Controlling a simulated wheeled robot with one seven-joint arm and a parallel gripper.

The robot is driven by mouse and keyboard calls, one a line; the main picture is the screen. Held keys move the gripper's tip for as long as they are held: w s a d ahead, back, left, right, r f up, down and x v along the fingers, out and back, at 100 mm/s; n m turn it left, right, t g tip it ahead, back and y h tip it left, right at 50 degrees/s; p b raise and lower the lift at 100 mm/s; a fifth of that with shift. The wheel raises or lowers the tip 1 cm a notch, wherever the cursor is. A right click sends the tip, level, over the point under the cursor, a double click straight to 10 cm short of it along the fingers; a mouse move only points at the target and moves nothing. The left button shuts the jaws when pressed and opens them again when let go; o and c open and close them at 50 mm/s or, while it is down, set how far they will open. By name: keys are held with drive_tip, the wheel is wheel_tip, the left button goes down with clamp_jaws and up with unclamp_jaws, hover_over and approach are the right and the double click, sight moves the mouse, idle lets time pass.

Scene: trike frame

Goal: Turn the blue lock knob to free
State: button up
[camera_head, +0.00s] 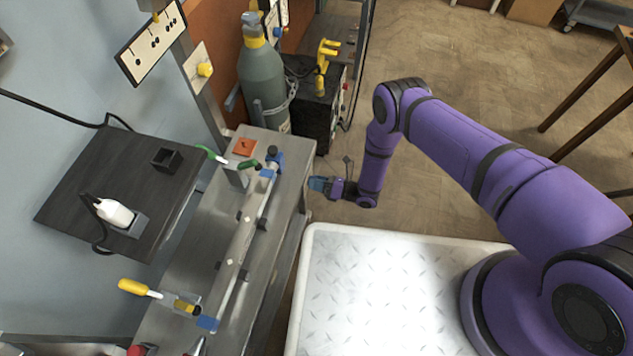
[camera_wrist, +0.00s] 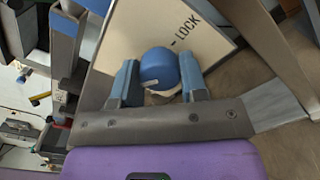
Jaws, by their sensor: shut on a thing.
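In the wrist view the round blue lock knob (camera_wrist: 160,66) sits on a pale plate (camera_wrist: 130,38) marked LOCK, with a short tick beside the word. A white line shows on the knob's lower left, pointing away from the LOCK tick. My gripper (camera_wrist: 159,78) is shut on the knob, one blue finger on each side. In the head view my gripper (camera_head: 318,184) is at the right side of the steel bench (camera_head: 282,200). The knob and its plate cannot be made out there.
A clamped metal tube (camera_head: 238,248) lies along the bench. A grey gas cylinder (camera_head: 262,75) and a black machine (camera_head: 315,105) stand behind it. A dark shelf (camera_head: 85,195) holds a white bottle-shaped tool (camera_head: 114,212). Open floor (camera_head: 480,75) lies to the right.

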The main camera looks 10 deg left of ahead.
drive_tip(key=n, duration=0.6)
drive_tip(key=shift+n, duration=0.3)
drive_tip(key=shift+f, duration=0.1)
idle(0.4)
drive_tip(key=o, duration=0.9)
drive_tip(key=shift+d, duration=0.1)
drive_tip(key=d, duration=0.3)
drive_tip(key=s+d, duration=0.1)
drive_tip(key=d, duration=0.6)
drive_tip(key=shift+s+d, duration=0.25)
drive_tip(key=shift+d, duration=0.05)
